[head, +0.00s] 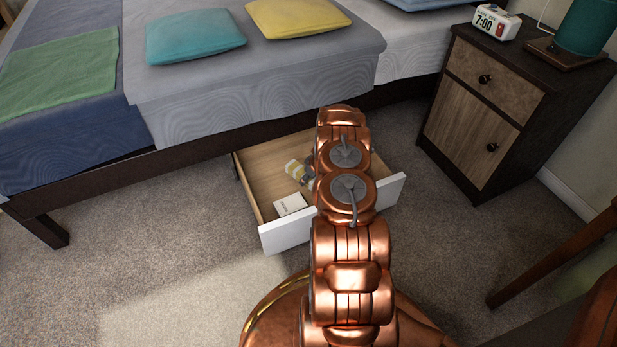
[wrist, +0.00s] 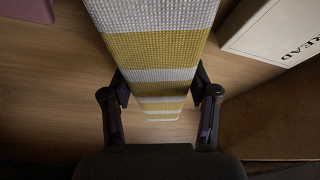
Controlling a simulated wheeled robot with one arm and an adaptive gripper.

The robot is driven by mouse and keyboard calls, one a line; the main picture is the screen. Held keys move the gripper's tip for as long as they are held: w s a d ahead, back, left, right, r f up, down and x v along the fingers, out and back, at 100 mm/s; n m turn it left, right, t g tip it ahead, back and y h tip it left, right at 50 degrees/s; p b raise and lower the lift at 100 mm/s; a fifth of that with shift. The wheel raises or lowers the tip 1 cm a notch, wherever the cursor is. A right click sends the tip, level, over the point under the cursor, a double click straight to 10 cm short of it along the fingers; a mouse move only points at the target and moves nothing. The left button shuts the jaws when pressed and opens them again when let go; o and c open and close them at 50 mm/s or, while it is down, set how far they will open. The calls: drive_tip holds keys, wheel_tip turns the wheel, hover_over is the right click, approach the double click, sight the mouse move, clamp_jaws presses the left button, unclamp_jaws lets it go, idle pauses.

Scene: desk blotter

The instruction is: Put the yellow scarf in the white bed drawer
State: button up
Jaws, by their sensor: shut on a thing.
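The yellow scarf (wrist: 160,50), folded with yellow and white stripes, lies between the two fingers of my gripper (wrist: 162,97), which is shut on it. In the head view the scarf (head: 293,168) shows small, inside the outline of the open white bed drawer (head: 285,238). My gripper (head: 309,172) is there beside it, mostly hidden by my arm. The drawer's wooden bottom (wrist: 60,75) is beneath the scarf in the wrist view. I cannot tell whether the scarf touches it.
A white book (wrist: 275,35) lies at right in the drawer, also visible in the head view (head: 290,204). A purple thing (wrist: 25,9) is at upper left. The bed (head: 250,95) overhangs the drawer's back. A nightstand (head: 475,125) stands right. Carpet left of the drawer is clear.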

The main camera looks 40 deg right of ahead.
drive_tip(key=shift+f, duration=0.25)
drive_tip(key=o, duration=1.3)
drive_tip(key=shift+o, duration=0.2)
